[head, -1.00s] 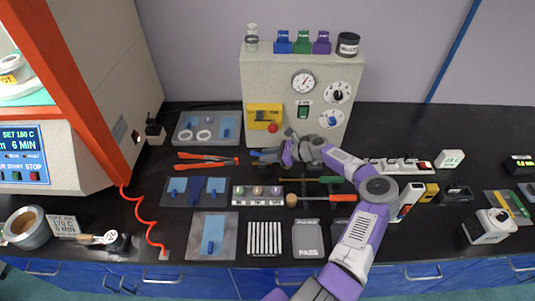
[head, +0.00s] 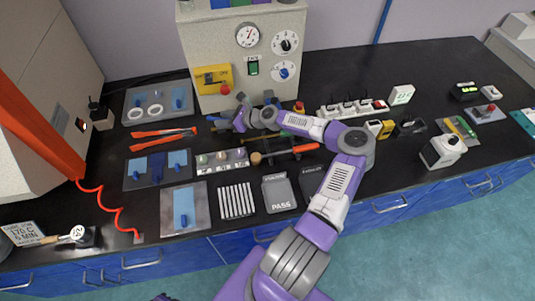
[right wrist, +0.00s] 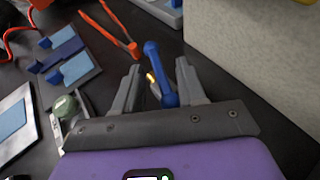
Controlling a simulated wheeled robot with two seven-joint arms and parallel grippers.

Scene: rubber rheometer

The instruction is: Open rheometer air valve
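The blue lever (right wrist: 161,75) that looks like the air valve's handle shows in the right wrist view, with a small brass-coloured part (right wrist: 152,84) beside it. My right gripper (right wrist: 157,78) is open, one finger on each side of the lever. A gap shows on both sides, so it does not look gripped. In the head view the right gripper (head: 232,122) is low over the bench, in front of the beige instrument box (head: 215,103) with gauge and dials. The lever is small and partly hidden by the gripper there. My left gripper is not in view.
Orange-handled tongs (head: 165,133) lie left of the right gripper. Blue-topped plates (head: 158,168), a sample strip (head: 222,161) and a tool with an orange handle (head: 305,148) lie close in front. A power strip (head: 352,108) lies to the right. The box wall bounds the back.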

